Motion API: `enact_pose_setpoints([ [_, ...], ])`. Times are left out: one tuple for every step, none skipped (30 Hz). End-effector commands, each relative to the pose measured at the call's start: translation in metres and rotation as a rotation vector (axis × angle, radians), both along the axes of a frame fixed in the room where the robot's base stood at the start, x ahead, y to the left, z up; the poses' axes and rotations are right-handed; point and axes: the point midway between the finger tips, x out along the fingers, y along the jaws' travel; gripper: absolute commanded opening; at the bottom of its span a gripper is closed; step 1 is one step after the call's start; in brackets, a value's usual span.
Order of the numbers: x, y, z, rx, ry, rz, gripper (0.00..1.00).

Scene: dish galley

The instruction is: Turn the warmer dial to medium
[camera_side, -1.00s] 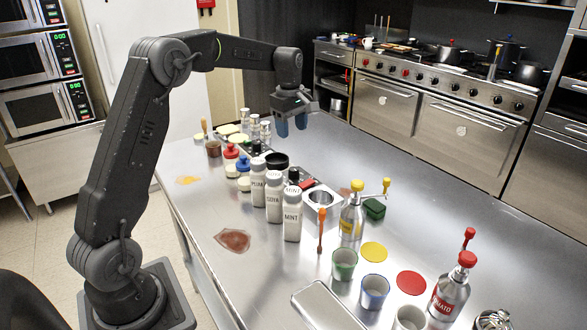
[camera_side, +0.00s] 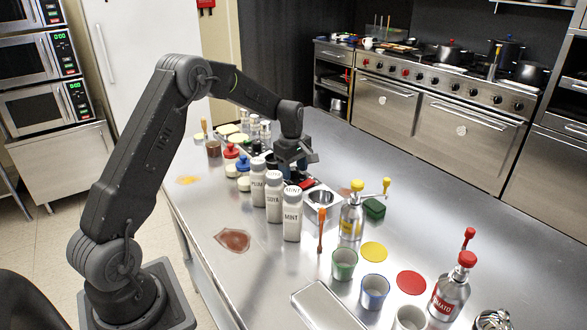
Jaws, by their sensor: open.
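The warmer looks to be the square metal unit with a round well (camera_side: 322,197), on the steel table behind the white bottles. A black strip with a red patch (camera_side: 307,183) lies at its upper left. I cannot make out the dial, its mark or its setting; bottles and my gripper hide part of that area. My gripper (camera_side: 289,168) points down, low over the table just behind the PUMA-like and SOYA bottles, up and left of the metal well. Its jaws are open, with the fingertips mostly hidden by bottles. I cannot tell whether they touch anything.
White bottles, including a SOYA bottle (camera_side: 274,197) and a MINT bottle (camera_side: 292,214), stand close in front of my gripper. A yellow-topped pump bottle (camera_side: 352,220) and cups stand to the right. The table's far right is clear.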

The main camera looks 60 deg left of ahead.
Motion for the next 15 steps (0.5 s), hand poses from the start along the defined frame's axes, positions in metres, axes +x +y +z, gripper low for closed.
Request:
enact_pose_setpoints([
  [-0.0001,0.0,-0.0002,0.0,0.0,0.0,0.57],
  [-0.0001,0.0,-0.0002,0.0,0.0,0.0,0.57],
  [-0.0001,0.0,-0.0001,0.0,0.0,0.0,0.57],
  [-0.0001,0.0,-0.0001,0.0,0.0,0.0,0.57],
  [-0.0001,0.0,-0.0001,0.0,0.001,0.0,0.57],
  [-0.0001,0.0,0.0,0.0,0.001,0.0,0.53],
  [-0.0001,0.0001,0.0,0.0,0.001,0.0,0.5],
  [-0.0001,0.0001,0.0001,0.0,0.001,0.0,0.48],
  [-0.0001,0.0001,0.0001,0.0,0.001,0.0,0.44],
  [-0.0001,0.0001,0.0001,0.0,0.001,0.0,0.41],
  [-0.0001,0.0001,0.0002,0.0,0.001,0.0,0.38],
  [-0.0001,0.0001,0.0002,0.0,0.001,0.0,0.34],
  [-0.0001,0.0001,0.0002,0.0,0.001,0.0,0.31],
  [-0.0001,0.0001,0.0002,0.0,0.001,0.0,0.28],
  [-0.0001,0.0001,0.0002,0.0,0.0,0.0,0.25],
])
